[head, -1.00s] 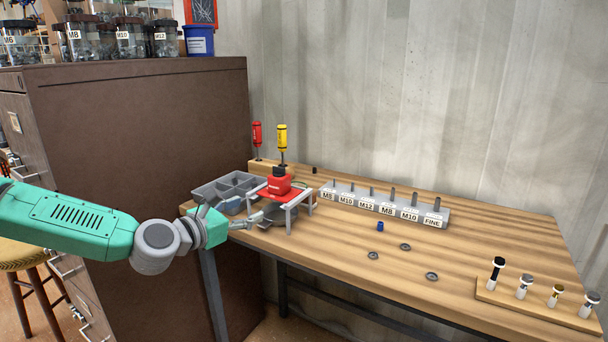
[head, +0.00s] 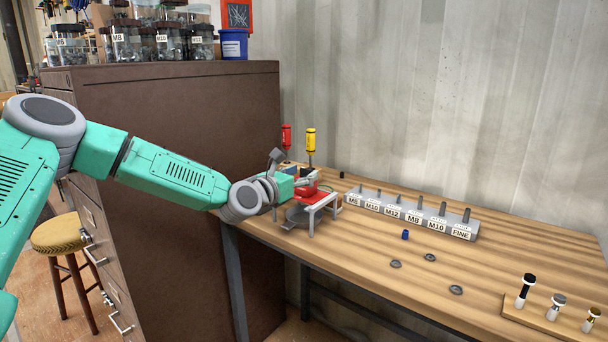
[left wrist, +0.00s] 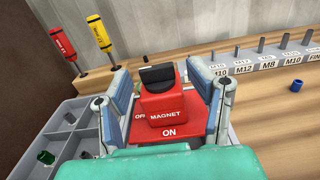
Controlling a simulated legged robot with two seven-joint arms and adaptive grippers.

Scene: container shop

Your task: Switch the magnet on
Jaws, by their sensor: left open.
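The red magnet block (left wrist: 162,108), labelled MAGNET and with a black top piece (left wrist: 157,77), sits on a red plate with OFF at the left and ON at the near edge. In the head view the red block (head: 305,191) is partly hidden by my gripper, on a small grey stand (head: 330,200). My left gripper (left wrist: 168,90) is open, with one finger on each side of the block. In the head view it (head: 303,182) reaches the block from the left. I cannot tell whether the fingers touch it. My right gripper is not in view.
A grey compartment tray (left wrist: 65,115) with small parts lies left of the stand. Red (head: 286,136) and yellow (head: 311,139) screwdrivers stand behind. A labelled bolt rack (head: 412,215) is to the right. Several washers lie on the bench (head: 370,262). A tall brown cabinet (head: 180,110) stands at left.

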